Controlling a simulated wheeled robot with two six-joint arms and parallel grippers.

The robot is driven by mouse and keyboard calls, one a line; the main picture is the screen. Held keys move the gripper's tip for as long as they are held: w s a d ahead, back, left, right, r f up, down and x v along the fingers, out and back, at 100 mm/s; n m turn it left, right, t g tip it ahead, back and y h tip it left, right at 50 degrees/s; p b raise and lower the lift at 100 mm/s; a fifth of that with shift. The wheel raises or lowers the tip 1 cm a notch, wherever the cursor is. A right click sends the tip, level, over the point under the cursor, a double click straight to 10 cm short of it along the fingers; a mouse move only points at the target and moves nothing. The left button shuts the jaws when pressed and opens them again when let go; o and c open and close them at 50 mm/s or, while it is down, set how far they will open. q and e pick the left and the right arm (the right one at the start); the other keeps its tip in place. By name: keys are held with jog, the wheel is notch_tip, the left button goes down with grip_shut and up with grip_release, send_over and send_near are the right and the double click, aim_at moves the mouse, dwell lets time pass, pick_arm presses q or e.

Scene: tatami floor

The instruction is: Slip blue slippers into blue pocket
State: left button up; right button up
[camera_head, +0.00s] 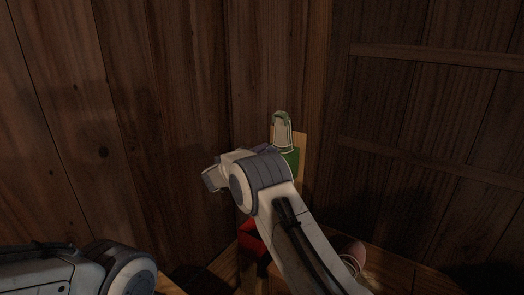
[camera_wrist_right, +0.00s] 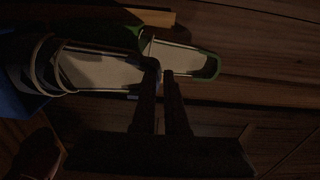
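In the right wrist view, a pale slipper pair with straps and thin blue edging (camera_wrist_right: 100,70) lies with its strapped end at the blue pocket (camera_wrist_right: 14,98) on the left. How far it sits inside is too dark to tell. My right gripper (camera_wrist_right: 160,70) has its dark fingertips close together, with the heel edge of these slippers between them. In the head view my right arm covers the blue slippers and blue pocket, and its gripper (camera_head: 213,178) points left, its fingers unclear. My left arm shows at the bottom left; its gripper is out of frame.
A white slipper with green trim (camera_head: 282,130) stands in a green pocket (camera_head: 291,158); it also shows in the right wrist view (camera_wrist_right: 190,58). A red pocket (camera_head: 250,240) is below my right arm. A pinkish shoe (camera_head: 352,256) is beside the arm. Wooden walls close the corner behind.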

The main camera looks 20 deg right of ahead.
jog(key=o, duration=0.4)
jog(key=shift+c, duration=0.2)
jog(key=p+v, duration=0.2)
jog(key=v, duration=0.8)
jog(key=shift+a, duration=0.15)
jog(key=shift+s, duration=0.1)
